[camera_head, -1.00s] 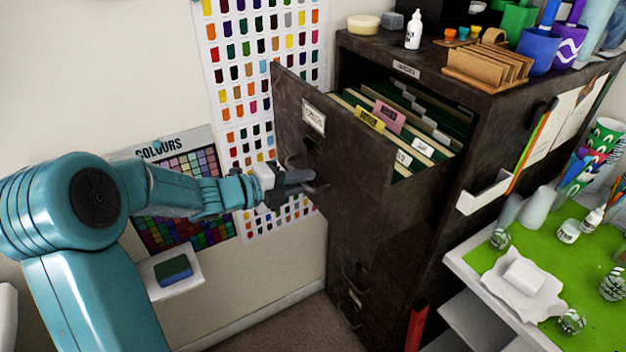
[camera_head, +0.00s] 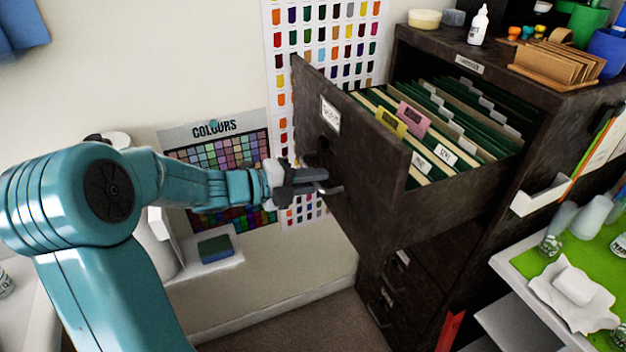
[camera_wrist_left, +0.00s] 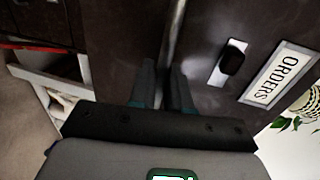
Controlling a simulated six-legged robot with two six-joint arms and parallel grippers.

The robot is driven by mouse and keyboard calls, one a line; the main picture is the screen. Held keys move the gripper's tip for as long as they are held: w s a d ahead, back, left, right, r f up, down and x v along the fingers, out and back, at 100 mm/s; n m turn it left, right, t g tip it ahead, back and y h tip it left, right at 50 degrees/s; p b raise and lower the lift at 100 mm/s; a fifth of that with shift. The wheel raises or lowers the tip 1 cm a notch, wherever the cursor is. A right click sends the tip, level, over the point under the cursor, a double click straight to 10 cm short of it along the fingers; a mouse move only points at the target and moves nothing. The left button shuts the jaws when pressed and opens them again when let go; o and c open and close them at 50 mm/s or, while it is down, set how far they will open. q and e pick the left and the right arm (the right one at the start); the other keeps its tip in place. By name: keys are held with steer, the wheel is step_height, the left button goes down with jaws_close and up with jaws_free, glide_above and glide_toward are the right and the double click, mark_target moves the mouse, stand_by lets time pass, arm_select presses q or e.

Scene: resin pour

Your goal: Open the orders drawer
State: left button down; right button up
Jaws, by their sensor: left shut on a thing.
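The orders drawer (camera_head: 350,180) is the top drawer of a dark metal filing cabinet, and it stands well out from the cabinet. Green hanging folders with yellow, pink and white tabs show inside it. My left gripper (camera_head: 318,180) is at the drawer front, shut on the drawer's bar handle (camera_head: 334,190). In the left wrist view the handle (camera_wrist_left: 175,35) runs between the two fingers (camera_wrist_left: 163,85), beside a label reading ORDERS (camera_wrist_left: 277,75). My right gripper is not in view.
More closed drawers with handles (camera_head: 378,315) are below. Bottles and card racks stand on the cabinet top (camera_head: 410,38). A green-topped table (camera_head: 610,250) is at the right. A small shelf with a sponge (camera_head: 216,248) is on the left wall.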

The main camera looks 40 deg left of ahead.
arm_select(q)
steer(key=shift+a+r, duration=0.1)
steer(key=c, duration=1.4)
jaws_free()
steer(key=shift+w, duration=0.1)
steer(key=shift+o, duration=0.3)
steer(key=b+v, duration=0.2)
steer(key=v, duration=1.4)
